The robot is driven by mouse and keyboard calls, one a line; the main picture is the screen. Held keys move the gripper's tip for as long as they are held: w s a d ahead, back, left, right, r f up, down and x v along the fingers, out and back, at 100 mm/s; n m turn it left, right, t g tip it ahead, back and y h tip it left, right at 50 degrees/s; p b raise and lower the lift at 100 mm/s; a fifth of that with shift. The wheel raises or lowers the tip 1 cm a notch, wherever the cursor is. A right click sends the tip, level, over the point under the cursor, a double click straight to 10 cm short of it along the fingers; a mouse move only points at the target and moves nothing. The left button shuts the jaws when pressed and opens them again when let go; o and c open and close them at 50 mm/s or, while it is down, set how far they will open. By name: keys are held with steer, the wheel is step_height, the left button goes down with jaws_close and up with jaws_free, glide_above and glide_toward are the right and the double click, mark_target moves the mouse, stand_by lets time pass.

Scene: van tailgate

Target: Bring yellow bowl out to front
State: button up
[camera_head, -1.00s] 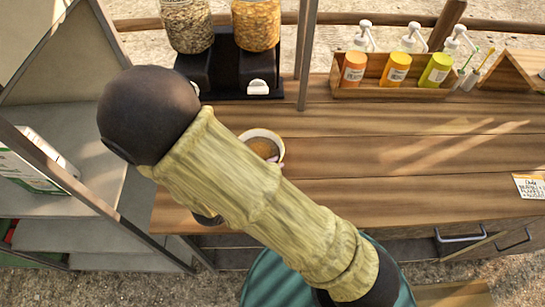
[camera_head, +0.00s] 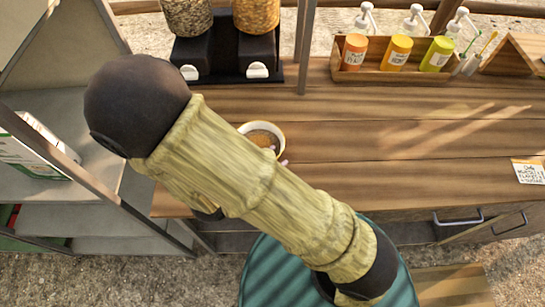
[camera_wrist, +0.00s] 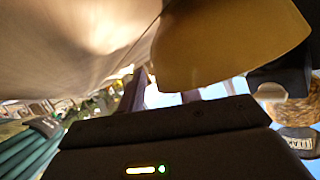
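The yellow bowl (camera_head: 247,129) has a pale rim and brown contents. It shows just past my arm in the head view, over the middle of the wooden counter, partly hidden by my arm. In the wrist view its yellow outer wall (camera_wrist: 225,45) is large and close. My gripper (camera_head: 279,156) is mostly hidden; small pinkish finger parts show at the bowl's near right rim, one inside and one outside. In the wrist view the purple fingers (camera_wrist: 178,97) meet the bowl's edge. My gripper looks shut on the rim. Whether the bowl is clear of the counter is hard to tell.
Two dispensers on a black stand (camera_head: 230,68) stand behind the bowl. A wooden rack (camera_head: 393,70) of bottles is at the back right. A label card (camera_head: 528,171) lies at the right. Grey shelves (camera_head: 70,150) are at the left. The counter's (camera_head: 400,150) middle right is clear.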

steer(key=shift+a, duration=0.1)
steer(key=p+v, duration=0.1)
steer(key=v, duration=1.6)
steer(key=shift+s+a, duration=0.1)
steer(key=w+d+r+n+y+p, duration=0.1)
steer(key=w+r+n+y+p, duration=0.3)
steer(key=w, duration=0.7)
steer(key=w+d+r+n+y, duration=0.1)
steer(key=w+r+n+y, duration=0.1)
steer(key=w+y, duration=0.65)
steer(key=s+d+r+n+g+h+p, duration=0.1)
steer(key=s+d+r+n+g, duration=0.1)
steer(key=d, duration=0.9)
steer(key=s+d+r+n+g+h+p, duration=0.2)
steer(key=s+d+n+g, duration=0.2)
steer(key=d, duration=0.7)
steer(key=shift+s+g, duration=0.3)
steer(key=shift+g, duration=0.2)
